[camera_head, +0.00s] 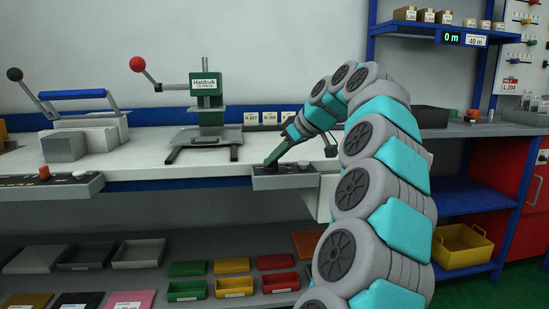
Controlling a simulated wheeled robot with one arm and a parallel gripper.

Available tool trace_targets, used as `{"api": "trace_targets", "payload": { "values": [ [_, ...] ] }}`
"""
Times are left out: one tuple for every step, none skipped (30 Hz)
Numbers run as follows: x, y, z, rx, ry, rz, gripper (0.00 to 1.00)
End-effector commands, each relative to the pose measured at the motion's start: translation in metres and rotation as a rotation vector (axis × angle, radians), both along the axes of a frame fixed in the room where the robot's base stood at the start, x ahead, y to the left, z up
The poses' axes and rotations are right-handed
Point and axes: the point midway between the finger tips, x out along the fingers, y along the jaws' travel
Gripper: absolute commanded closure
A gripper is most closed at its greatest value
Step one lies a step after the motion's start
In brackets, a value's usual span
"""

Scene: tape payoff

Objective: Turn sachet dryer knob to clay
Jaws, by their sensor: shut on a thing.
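A small grey control panel (288,181) is fixed to the front edge of the workbench. My arm comes up from the lower right and bends down to it. My gripper (270,164) is at the left part of this panel, shut on a knob there. The gripper mostly hides that knob, so its pointer and setting cannot be read. A light knob or button (304,163) shows on the panel just right of the gripper, apart from it. No word "clay" or dryer label is readable.
A green press (209,105) with a red-ball lever stands behind on the white bench (135,165). Another panel (50,183) with an orange knob is at far left. Several colored trays (234,286) lie on the lower shelf. A yellow bin (462,249) is at right.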

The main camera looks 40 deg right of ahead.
Motion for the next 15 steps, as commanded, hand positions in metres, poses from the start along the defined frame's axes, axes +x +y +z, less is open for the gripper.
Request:
{"api": "trace_targets", "payload": {
  "values": [
    [0.0002,-0.0005,0.0039,-0.003,-0.009,-0.002,1.0],
    [0.0002,-0.0004,0.0038,-0.003,-0.009,-0.002,1.0],
    [0.0003,-0.0005,0.004,-0.003,-0.009,-0.002,1.0],
    [0.0003,-0.0003,0.004,-0.003,-0.009,-0.002,1.0],
    [0.0002,-0.0004,0.0041,-0.003,-0.009,-0.002,1.0],
    [0.0003,-0.0004,0.0042,-0.003,-0.009,-0.002,0.85],
    [0.0004,-0.0003,0.0042,-0.003,-0.01,-0.002,0.82],
    [0.0004,-0.0003,0.0041,-0.003,-0.009,-0.002,0.79],
    [0.0004,-0.0003,0.0037,-0.003,-0.008,-0.002,0.74],
    [0.0003,-0.0002,0.0035,-0.002,-0.008,-0.002,0.71],
    [0.0003,-0.0002,0.0032,-0.002,-0.007,-0.002,0.67],
    [0.0003,-0.0001,0.0028,-0.002,-0.006,-0.002,0.63],
    [0.0003,-0.0001,0.0026,-0.001,-0.006,-0.001,0.59],
    [0.0003,-0.0001,0.0025,-0.001,-0.006,-0.001,0.56],
    [0.0003,-0.0001,0.0023,-0.002,-0.005,-0.001,0.56]
  ]
}}
